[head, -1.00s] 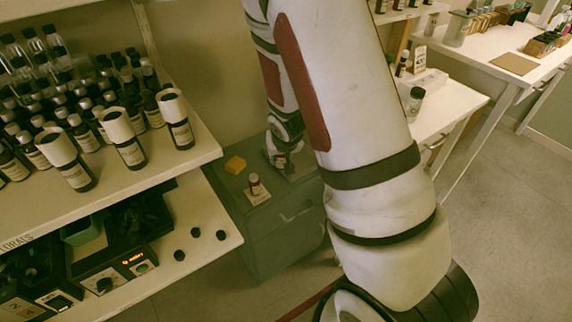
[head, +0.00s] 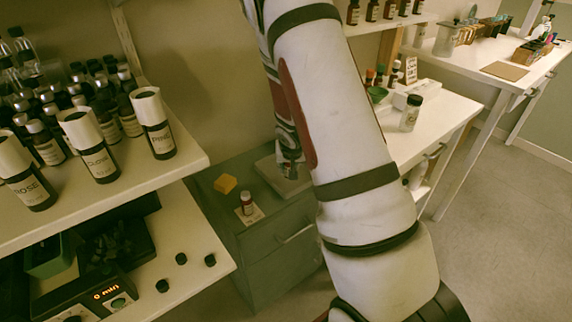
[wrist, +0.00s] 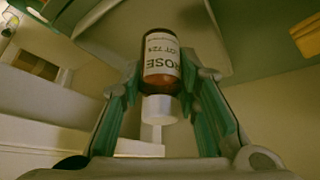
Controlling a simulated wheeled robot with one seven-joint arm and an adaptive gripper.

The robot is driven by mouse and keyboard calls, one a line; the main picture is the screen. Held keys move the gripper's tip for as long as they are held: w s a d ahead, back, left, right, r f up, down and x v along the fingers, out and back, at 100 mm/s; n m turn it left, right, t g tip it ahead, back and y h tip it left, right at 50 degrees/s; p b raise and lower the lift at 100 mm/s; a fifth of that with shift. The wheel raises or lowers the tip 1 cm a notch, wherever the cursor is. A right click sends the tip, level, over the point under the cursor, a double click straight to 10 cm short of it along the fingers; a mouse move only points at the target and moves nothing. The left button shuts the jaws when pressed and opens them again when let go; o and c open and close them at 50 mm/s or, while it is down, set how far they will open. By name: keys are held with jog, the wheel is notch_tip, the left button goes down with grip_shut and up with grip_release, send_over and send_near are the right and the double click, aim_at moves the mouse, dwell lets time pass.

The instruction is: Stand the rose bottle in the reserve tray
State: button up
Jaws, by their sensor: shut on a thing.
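My gripper (wrist: 160,85) is shut on the rose bottle (wrist: 161,62), a small amber bottle with a white cap. Its label reads "ROSE" and a lot number, upside down in the wrist view, with the cap toward the gripper's base. In the head view my gripper (head: 288,165) is over the back of a grey-green cabinet, partly hidden by my arm. A pale flat tray (head: 268,168) lies on the cabinet top under and around the gripper; I cannot read a name on it. I cannot tell whether the bottle touches it.
A yellow block (head: 225,183) and a small bottle (head: 246,203) on a card stand on the cabinet's left part. The shelf at left holds many bottles, including a white-topped one marked "ROSE" (head: 27,178). A white table (head: 440,115) stands at right.

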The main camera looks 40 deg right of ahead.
jog(key=w, duration=0.1)
jog(key=w+d, duration=0.1)
jog(key=w, duration=0.1)
jog(key=w+d, duration=0.1)
jog(key=shift+w+d+f, duration=0.1)
jog(key=shift+w+f, duration=0.15)
jog(key=shift+w, duration=0.1)
jog(key=shift+f+b, duration=0.3)
jog(key=shift+f, duration=1.45)
jog(key=shift+f, duration=0.1)
jog(key=o, duration=1.2)
jog(key=shift+c, duration=0.2)
